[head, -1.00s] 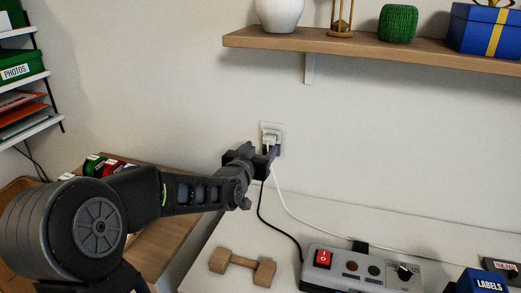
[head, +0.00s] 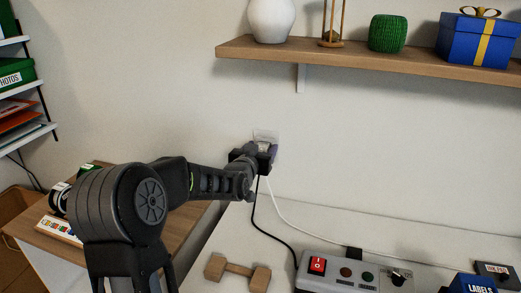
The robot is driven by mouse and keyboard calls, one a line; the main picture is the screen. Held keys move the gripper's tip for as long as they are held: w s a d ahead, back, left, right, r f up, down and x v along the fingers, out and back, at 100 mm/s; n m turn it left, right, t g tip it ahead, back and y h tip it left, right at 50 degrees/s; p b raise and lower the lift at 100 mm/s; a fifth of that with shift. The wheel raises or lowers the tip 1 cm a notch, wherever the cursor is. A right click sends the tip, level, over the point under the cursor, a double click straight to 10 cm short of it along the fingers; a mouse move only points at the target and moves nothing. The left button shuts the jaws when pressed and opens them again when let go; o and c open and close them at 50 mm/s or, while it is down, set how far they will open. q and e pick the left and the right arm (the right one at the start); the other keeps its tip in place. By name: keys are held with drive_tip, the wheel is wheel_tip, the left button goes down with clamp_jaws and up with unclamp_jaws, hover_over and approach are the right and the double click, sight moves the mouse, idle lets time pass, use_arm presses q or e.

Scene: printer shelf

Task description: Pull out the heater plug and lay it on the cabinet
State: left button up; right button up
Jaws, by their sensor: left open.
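A wall outlet (head: 266,134) is on the wall above the white cabinet (head: 345,224). A white plug (head: 264,146) sits at the outlet, mostly hidden by my left gripper. My left gripper (head: 264,153) is open, with its fingers at both sides of the plug; I cannot tell whether they touch it. A black cord (head: 255,215) and a white cord (head: 285,215) run down from there to the cabinet top. I cannot tell which cord is the heater's. My right gripper is out of view.
A wooden shelf (head: 350,60) with a vase, a green pot and a blue gift box hangs above. On the cabinet are a wooden dumbbell-shaped piece (head: 238,271), a grey switch box (head: 340,275) and a blue labels box (head: 475,284). The cabinet's middle is clear.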

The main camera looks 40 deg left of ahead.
sight(262, 150)
use_arm(q)
clamp_jaws()
idle(0.9)
drive_tip(key=shift+s+d, duration=0.1)
drive_tip(key=shift+s, duration=0.25)
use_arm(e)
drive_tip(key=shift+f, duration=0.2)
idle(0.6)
use_arm(q)
drive_tip(key=shift+f+b+v, duration=0.1)
drive_tip(key=shift+b+v, duration=0.4)
drive_tip(key=shift+v, duration=0.25)
drive_tip(key=shift+f+b+v, duration=0.15)
drive_tip(key=shift+b+v, duration=0.35)
drive_tip(key=shift+v, duration=0.25)
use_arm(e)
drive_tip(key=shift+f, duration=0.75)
